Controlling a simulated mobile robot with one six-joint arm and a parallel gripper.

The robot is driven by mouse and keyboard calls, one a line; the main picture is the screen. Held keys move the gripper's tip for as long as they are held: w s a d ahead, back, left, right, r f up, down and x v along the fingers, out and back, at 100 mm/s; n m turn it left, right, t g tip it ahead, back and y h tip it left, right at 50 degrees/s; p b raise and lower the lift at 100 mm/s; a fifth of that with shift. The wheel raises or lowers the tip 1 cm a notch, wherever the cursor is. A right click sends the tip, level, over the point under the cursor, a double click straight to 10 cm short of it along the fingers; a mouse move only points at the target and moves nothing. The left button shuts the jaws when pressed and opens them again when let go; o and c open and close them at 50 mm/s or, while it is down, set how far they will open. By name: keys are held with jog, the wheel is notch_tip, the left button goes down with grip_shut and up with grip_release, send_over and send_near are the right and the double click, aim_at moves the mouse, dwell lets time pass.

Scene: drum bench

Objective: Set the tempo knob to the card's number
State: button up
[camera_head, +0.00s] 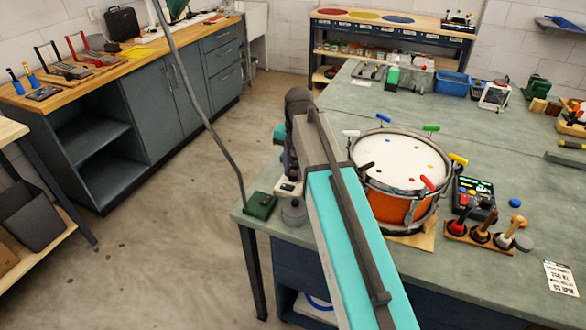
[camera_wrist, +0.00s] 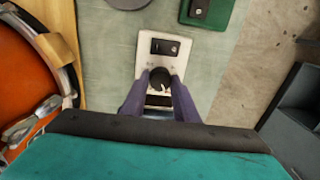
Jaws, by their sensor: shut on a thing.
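The tempo knob (camera_wrist: 159,77) is a dark round knob with a pale pointer mark on a small white box (camera_wrist: 148,63). The box also shows in the head view (camera_head: 288,188), at the bench's near left edge. My gripper (camera_wrist: 159,80) is shut on the knob, with one purple finger on each side. The lower part of the knob's dial is hidden by the fingers. In the head view the arm hides most of the grip. A white card (camera_head: 561,279) with black print lies at the front right of the bench; its print is too small to read surely.
A drum (camera_head: 396,165) stands just right of my arm. A green base (camera_head: 260,205) with a tall bent rod, and a grey round piece (camera_head: 294,212), sit close by the box. A rack of mallets (camera_head: 481,236) and a black pad unit (camera_head: 474,197) stand further right.

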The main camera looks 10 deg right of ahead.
aim_at(296, 172)
jog(key=n+p, duration=0.1)
jog(key=n, duration=0.1)
jog(key=n+p, duration=0.1)
jog(key=n, duration=0.2)
jog(key=shift+w+r, duration=0.15)
jog(key=shift+n+p, duration=0.65)
jog(key=shift+n, duration=1.45)
jog(key=o, duration=1.1)
jog(key=shift+c, duration=0.2)
jog(key=shift+g, duration=0.3)
jog(key=shift+r+p, duration=0.6)
jog(key=shift+r, duration=0.05)
notch_tip(296, 172, up, 12)
jog(key=p, duration=0.8)
jog(key=shift+d, duration=0.4)
